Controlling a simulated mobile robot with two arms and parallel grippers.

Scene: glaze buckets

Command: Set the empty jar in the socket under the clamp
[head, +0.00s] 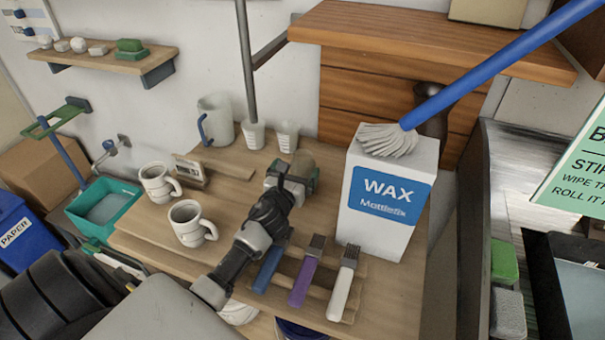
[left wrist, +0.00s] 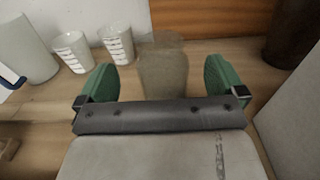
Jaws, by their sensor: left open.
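A translucent brownish jar (head: 303,163) stands on the wooden bench, partly hidden by my left gripper in the head view. My left gripper (head: 291,178) reaches over the bench, its green-padded fingers apart. In the left wrist view the jar (left wrist: 163,68) shows straight ahead between the two open fingers (left wrist: 162,85). My right gripper is not in view.
A white WAX box (head: 372,228) stands close to the right of my left gripper, with a blue-handled brush (head: 392,138) above it. Measuring cups (head: 288,136) and a pitcher (head: 216,118) stand behind. Two mugs (head: 191,224) are left; several brushes (head: 304,280) lie in front.

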